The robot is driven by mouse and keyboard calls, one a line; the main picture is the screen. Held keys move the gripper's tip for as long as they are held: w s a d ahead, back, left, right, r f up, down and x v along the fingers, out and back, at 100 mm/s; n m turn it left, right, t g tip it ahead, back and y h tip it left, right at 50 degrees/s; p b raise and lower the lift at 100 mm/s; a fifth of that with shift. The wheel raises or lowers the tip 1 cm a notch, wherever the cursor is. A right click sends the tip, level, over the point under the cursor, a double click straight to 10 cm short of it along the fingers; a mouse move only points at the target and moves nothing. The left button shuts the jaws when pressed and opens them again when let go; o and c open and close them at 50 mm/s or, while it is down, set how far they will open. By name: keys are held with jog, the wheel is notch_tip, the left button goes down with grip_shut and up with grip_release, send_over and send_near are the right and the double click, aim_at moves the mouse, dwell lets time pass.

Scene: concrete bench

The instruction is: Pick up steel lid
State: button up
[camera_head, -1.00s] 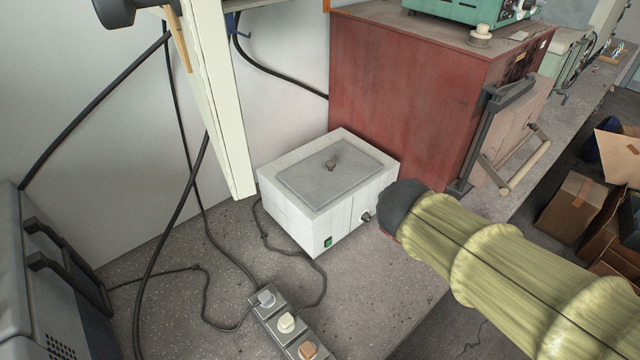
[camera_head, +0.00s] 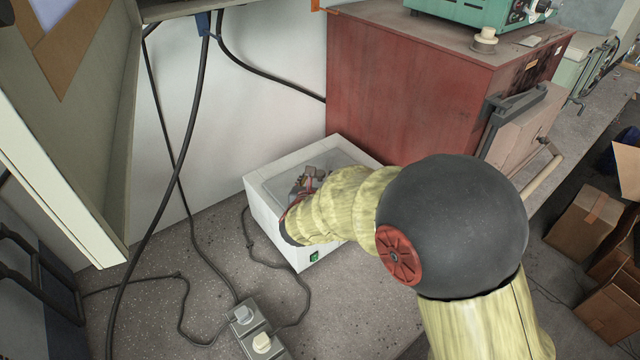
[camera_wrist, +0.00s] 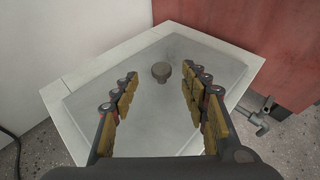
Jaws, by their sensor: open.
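The steel lid (camera_wrist: 148,110) is a flat grey rectangular plate set in the top of a white box (camera_wrist: 72,130), with a small round knob (camera_wrist: 161,71) near its middle. In the head view the lid (camera_head: 338,158) is partly hidden behind my arm and gripper. My gripper (camera_wrist: 158,84) is open over the lid, its two padded fingers apart on either side of the knob's line. The knob shows between and slightly beyond the fingertips in the wrist view. I see no contact with it. In the head view my gripper (camera_head: 312,178) is low over the box.
A red cabinet (camera_head: 400,95) stands close behind and right of the box. A power strip (camera_head: 250,330) and loose black cables lie on the bench in front. A pale panel (camera_head: 60,150) hangs at the left. Bare bench (camera_head: 215,245) shows left of the box.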

aim_at(319, 174)
jog(key=b+x, duration=0.2)
jog(key=x, duration=0.3)
jog(key=shift+w+f, duration=0.1)
jog(key=shift+f, duration=0.2)
jog(key=shift+r, duration=0.1)
jog(key=c, duration=0.3)
jog(key=shift+d, duration=0.1)
jog(key=c, duration=0.8)
grip_shut()
